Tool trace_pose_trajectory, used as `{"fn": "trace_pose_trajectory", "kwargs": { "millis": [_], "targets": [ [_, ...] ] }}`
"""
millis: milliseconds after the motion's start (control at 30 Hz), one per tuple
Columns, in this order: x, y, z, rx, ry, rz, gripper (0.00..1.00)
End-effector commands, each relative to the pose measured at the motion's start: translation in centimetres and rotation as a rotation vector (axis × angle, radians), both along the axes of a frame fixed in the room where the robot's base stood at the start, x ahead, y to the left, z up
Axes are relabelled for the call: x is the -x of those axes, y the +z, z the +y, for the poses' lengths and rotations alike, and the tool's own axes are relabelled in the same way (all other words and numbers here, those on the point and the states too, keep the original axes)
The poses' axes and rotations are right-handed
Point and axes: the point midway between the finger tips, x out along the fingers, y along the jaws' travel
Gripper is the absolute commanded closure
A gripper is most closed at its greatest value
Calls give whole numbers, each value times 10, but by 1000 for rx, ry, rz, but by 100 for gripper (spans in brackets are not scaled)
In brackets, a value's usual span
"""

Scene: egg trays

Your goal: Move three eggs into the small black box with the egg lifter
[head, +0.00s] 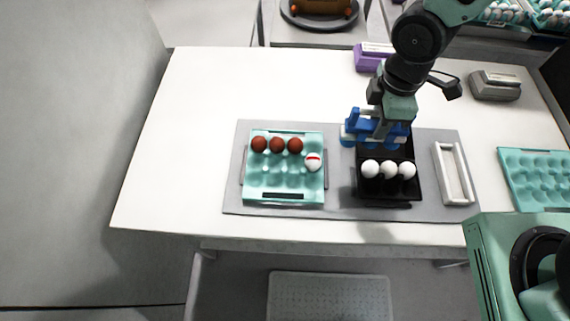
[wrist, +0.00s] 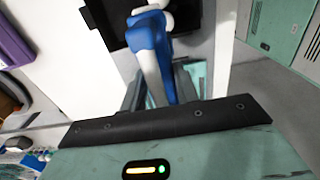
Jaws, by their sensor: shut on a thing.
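My gripper (head: 392,112) is shut on the blue egg lifter (head: 366,126) and holds it over the back part of the small black box (head: 389,203). In the wrist view the blue lifter (wrist: 153,52) points away between the fingers, with white round shapes at its far end. Three white eggs (head: 388,169) sit in a row in the black box. The teal egg tray (head: 283,193) at left holds three brown eggs (head: 277,145) along its back row and a white egg with a red stripe (head: 313,162) at its right side. The lifter and gripper hide part of the box's back.
A grey mat (head: 232,190) lies under the tray and box. A white open holder (head: 454,173) stands right of the box. Another teal tray (head: 533,178) is at far right. Purple (head: 367,58) and grey (head: 495,86) devices stand at the back. The table's left side is clear.

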Motion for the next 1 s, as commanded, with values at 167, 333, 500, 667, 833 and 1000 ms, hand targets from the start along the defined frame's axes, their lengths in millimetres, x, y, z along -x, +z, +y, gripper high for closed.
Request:
{"fn": "trace_pose_trajectory", "kwargs": {
  "millis": [167, 333, 500, 667, 833, 1000],
  "targets": [
    [-4, 0, 21, -1, 1, 0, 99],
    [-8, 0, 41, -2, 0, -1, 99],
    [-12, 0, 59, -1, -1, 0, 99],
    [-15, 0, 78, -2, -1, -1, 99],
    [-19, 0, 97, -2, -2, 0, 99],
    [-23, 0, 116, -2, -3, -1, 99]
  ]
}}
